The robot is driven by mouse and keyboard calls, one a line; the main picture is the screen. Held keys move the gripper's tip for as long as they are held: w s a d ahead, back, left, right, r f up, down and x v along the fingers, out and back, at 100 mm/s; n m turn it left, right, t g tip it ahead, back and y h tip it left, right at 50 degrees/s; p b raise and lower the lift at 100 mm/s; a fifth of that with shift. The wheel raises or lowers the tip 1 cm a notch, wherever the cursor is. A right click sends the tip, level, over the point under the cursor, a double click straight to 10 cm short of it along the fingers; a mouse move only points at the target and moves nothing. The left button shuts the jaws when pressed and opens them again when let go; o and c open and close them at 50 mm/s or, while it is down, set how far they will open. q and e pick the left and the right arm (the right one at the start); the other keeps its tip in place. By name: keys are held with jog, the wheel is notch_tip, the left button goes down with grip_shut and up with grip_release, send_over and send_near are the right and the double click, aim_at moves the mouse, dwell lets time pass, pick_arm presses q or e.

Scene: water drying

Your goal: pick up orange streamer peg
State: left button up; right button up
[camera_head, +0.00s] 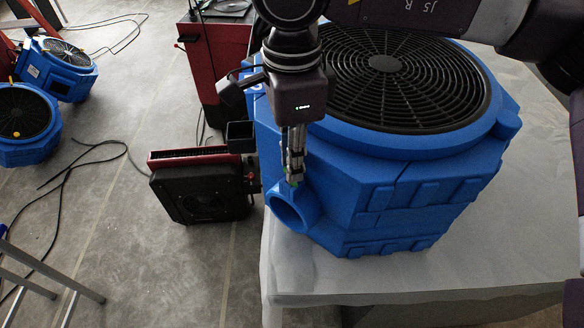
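My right gripper (293,180) points down in front of the big blue air mover (400,185), just above its round port (289,208) at the lower left. Its fingers look close together, side-on. A small green-yellow bit shows at the fingertips, too small to make out. I cannot clearly pick out the orange streamer peg; it may be hidden by the gripper or too small. My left gripper is not in view.
The air mover, with a black round grille (405,75), stands on a grey-covered table (500,225). A red-and-black box unit (200,185) and a red cabinet (212,60) are to its left. Blue fans (25,125), cables and metal legs (40,285) lie farther left on open floor.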

jog(key=f, duration=0.2)
jog(key=shift+w+f, duration=0.2)
jog(key=shift+f, duration=0.2)
jog(key=shift+s, duration=0.1)
jog(key=c, duration=0.4)
grip_shut()
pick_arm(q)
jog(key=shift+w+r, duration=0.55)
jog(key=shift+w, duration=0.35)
pick_arm(e)
jog(key=shift+r, duration=0.1)
jog(key=shift+r, duration=0.1)
